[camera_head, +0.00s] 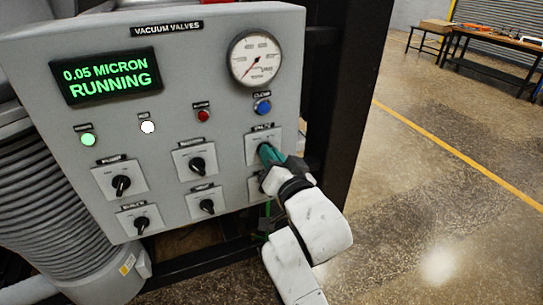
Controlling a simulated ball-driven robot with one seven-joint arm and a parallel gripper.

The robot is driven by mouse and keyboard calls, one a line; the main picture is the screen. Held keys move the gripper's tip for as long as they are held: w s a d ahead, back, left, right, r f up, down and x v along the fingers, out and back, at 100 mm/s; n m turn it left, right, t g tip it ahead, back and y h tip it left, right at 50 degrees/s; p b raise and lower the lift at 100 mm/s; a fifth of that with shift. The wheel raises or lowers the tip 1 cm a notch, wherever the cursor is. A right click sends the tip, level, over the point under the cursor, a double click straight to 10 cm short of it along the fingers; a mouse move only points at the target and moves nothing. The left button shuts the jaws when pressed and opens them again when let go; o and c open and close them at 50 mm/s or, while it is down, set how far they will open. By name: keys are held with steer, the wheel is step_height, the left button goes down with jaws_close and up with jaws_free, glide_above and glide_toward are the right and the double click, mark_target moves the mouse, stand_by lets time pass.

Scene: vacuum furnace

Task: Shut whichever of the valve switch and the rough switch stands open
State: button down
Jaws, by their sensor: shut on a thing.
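The grey valve panel (225,110) carries several black rotary switches on pale plates, in two rows. The switch labels are too small to read, so I cannot tell which are the valve switch and the rough switch. My gripper (266,152) is at the upper right switch (262,136), shut on its knob, which the fingers mostly hide. The lower right switch (254,188) is partly hidden behind my gripper. The upper left switch (121,185), upper middle switch (197,164), lower left switch (141,223) and lower middle switch (207,206) show clearly, their knobs tilted.
A display (108,76) reads "0.05 MICRON RUNNING". A round gauge (255,58), a blue button (263,107), a red one (203,116), and white and green lamps sit above the switches. A dark frame post (345,90) stands right of the panel; open floor lies beyond.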

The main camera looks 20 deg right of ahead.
steer(key=shift+n, duration=0.4)
steer(key=n+p, duration=0.3)
steer(key=n, duration=0.8)
steer(key=shift+a+p, duration=0.15)
steer(key=shift+p, duration=0.15)
stand_by(0.5)
steer(key=c, duration=1.2)
jaws_free()
